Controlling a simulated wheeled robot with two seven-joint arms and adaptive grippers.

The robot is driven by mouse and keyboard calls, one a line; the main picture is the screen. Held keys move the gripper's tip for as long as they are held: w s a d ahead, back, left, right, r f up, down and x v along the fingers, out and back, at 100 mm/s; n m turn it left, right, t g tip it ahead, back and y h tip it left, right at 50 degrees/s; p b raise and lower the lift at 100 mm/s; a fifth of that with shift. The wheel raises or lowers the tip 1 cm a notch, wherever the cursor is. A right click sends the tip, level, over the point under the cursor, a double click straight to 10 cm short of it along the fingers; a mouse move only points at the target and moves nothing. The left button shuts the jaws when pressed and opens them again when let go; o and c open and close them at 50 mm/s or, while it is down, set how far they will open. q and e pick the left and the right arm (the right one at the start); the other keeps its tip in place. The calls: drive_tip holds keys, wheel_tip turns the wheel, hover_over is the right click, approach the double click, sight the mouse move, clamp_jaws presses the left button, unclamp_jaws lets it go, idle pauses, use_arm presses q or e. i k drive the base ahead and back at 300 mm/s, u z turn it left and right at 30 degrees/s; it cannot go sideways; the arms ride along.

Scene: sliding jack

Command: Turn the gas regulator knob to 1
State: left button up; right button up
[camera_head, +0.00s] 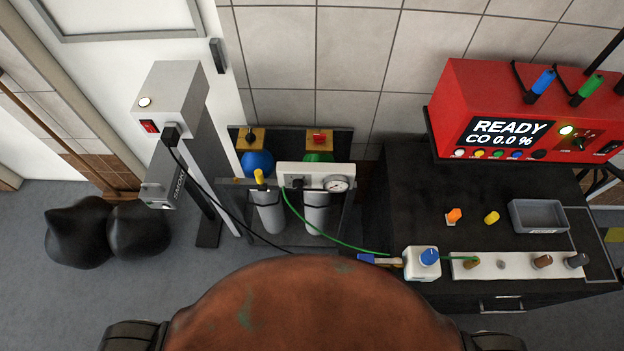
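A white regulator panel (290,171) with a round gauge (338,184) and a small dark fitting (297,183) is mounted in front of two gas cylinders, one with a blue top (257,163) and one with a green top (318,157). A yellow knob or lever (259,177) is at the panel's left end. A green hose runs from the panel to a white box with a blue knob (429,257) on the dark cabinet. I cannot tell which knob is the gas regulator knob, and no dial numbers are readable. Neither gripper is in view.
A grey machine (170,95) and black bags (80,232) are left. Grey floor (60,300) is open there.

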sight(296, 183)
drive_tip(key=k, duration=1)
drive_tip(key=z, duration=1.4)
drive_tip(key=i, duration=0.75)
drive_tip(key=u, duration=1.45)
